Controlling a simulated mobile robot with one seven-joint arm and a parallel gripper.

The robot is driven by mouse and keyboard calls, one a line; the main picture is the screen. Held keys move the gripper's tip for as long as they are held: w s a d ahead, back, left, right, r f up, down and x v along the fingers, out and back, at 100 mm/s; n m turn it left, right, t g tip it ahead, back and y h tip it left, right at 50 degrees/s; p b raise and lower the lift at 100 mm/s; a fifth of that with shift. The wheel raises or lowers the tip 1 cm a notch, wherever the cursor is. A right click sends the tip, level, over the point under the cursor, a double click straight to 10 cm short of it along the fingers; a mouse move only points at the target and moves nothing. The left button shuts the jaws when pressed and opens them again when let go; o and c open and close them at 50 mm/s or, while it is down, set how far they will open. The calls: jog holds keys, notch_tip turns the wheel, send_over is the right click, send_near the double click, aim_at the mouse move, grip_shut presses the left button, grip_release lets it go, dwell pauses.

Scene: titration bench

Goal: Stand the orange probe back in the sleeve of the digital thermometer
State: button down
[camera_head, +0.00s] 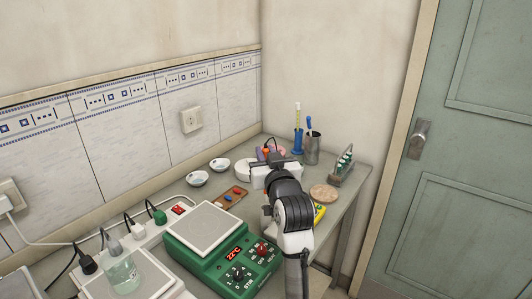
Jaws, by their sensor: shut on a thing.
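My arm reaches over the bench, and my gripper (274,161) is at the far part of it, seen from behind. It is shut, with a small orange piece of the probe (267,152) showing just beyond it and a dark cable looping above. The probe's tip and the fingertips are hidden behind my gripper. The yellow digital thermometer (319,212) lies on the bench right of my arm, partly covered by it. Its sleeve cannot be made out. My gripper is beyond and left of the thermometer.
A blue cylinder stand (298,142), a metal beaker (312,149) and a rack of green-capped bottles (343,165) stand at the back right. A round cork mat (323,193) lies before them. A green hotplate (222,262), white bowls (197,178) and a power strip (148,232) are left.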

jog(key=shift+s+f, duration=0.15)
dwell(0.5)
jog(key=shift+f+b, duration=0.15)
jog(key=shift+b, duration=0.2)
jog(key=shift+f+b, duration=1)
jog(key=shift+f, duration=0.35)
jog(key=shift+f+b, duration=1.1)
jog(key=shift+f, duration=0.3)
jog(key=shift+f+b, duration=1.4)
jog(key=shift+f, duration=0.4)
jog(key=c, duration=1.3)
grip_release()
jog(key=shift+r, duration=0.1)
jog(key=shift+o, duration=0.2)
